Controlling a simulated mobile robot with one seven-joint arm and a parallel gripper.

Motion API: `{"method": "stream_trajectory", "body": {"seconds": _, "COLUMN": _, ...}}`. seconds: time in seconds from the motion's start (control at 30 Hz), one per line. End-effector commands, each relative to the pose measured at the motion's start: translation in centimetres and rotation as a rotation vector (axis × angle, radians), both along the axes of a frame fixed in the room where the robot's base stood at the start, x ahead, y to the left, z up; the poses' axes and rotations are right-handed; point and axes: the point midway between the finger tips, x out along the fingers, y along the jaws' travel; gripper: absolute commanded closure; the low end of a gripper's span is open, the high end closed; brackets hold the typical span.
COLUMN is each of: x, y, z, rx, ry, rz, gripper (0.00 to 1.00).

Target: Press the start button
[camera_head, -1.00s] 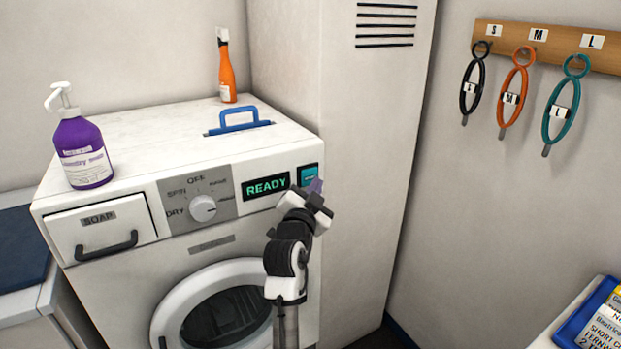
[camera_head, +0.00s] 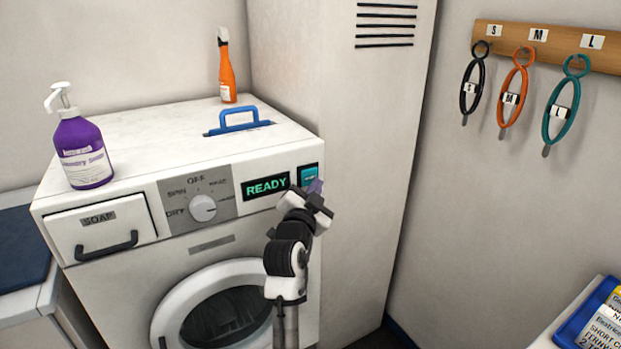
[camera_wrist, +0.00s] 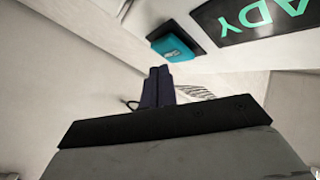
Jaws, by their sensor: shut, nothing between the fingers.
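The start button is a teal square (camera_head: 308,175) at the right end of the washing machine's front panel, right of the dark display (camera_head: 266,186) that reads READY in green. My gripper (camera_head: 315,186) is shut and empty, its fingertips close to the button's lower right. In the wrist view the button (camera_wrist: 172,47) lies just beyond the shut dark fingertips (camera_wrist: 159,72). A narrow gap appears between them there, though I cannot tell its depth. My gripper covers part of the panel below the button.
The washing machine (camera_head: 120,265) has a dial (camera_head: 203,208), a soap drawer (camera_head: 102,228) and a round door (camera_head: 170,310). A purple bottle (camera_head: 84,155), an orange bottle (camera_head: 227,70) and a blue handle (camera_head: 238,118) are on top. A tall cabinet (camera_head: 365,130) stands close at right.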

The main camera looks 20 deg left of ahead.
Motion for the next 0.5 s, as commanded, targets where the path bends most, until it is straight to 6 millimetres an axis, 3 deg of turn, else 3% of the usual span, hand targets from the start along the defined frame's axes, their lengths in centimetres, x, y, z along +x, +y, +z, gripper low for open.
{"method": "stream_trajectory", "body": {"seconds": 0.5, "x": 0.47, "y": 0.64, "z": -0.08, "rx": 0.001, "ry": 0.0, "rz": 0.001, "gripper": 1.0}}
